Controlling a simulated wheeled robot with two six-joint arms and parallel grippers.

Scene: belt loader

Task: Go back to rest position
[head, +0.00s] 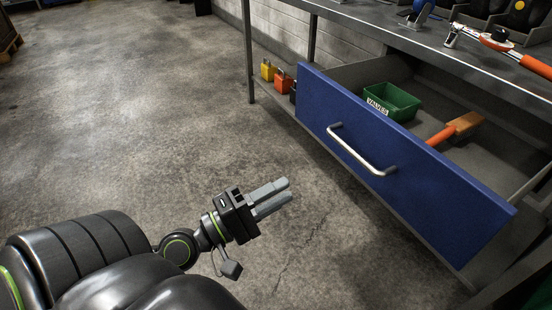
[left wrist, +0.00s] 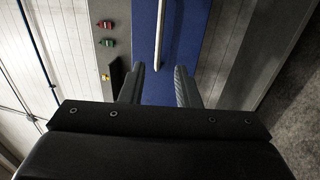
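My left gripper (head: 282,192) is over the concrete floor in the head view, apart from the drawer and to the left of it. Its two fingers have a gap between them and hold nothing; the gap also shows in the left wrist view (left wrist: 160,88). A blue drawer (head: 400,165) is pulled out under the workbench, with a silver bar handle (head: 360,153) on its front. The handle also shows in the left wrist view (left wrist: 160,35), beyond the fingertips and not touched. My right gripper is not in view.
The drawer holds a green bin (head: 393,103) labelled VALVES and an orange-handled brush (head: 455,128). Tools lie on the workbench top (head: 400,35). Yellow and red padlocks (head: 283,82) stand on the low shelf. The floor (head: 150,120) at left is clear.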

